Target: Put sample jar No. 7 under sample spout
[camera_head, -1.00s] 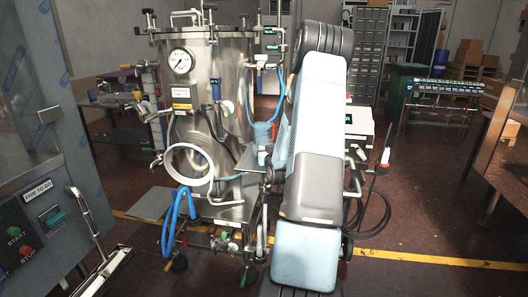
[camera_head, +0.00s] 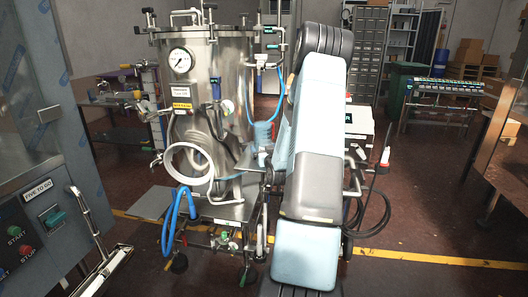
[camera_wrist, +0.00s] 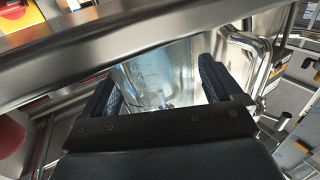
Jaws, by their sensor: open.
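My gripper (camera_wrist: 158,72) is open in the wrist view, its two dark fingers apart in front of a pale, shiny, curved surface (camera_wrist: 160,78). In the head view my own arm hides my gripper. The steel vessel (camera_head: 225,110) with a round gauge stands left of my arm. A small shelf-like plate and a bluish part (camera_head: 262,133) show at its right side, partly behind my arm. No jar marked No. 7 can be read, and I cannot pick out the sample spout for certain.
A metal bar (camera_wrist: 130,50) crosses the wrist view above the fingers. A red round part (camera_wrist: 12,132) is at its left edge. In the head view, blue hoses (camera_head: 178,212) hang at the vessel's front. A steel cabinet (camera_head: 45,130) stands at left.

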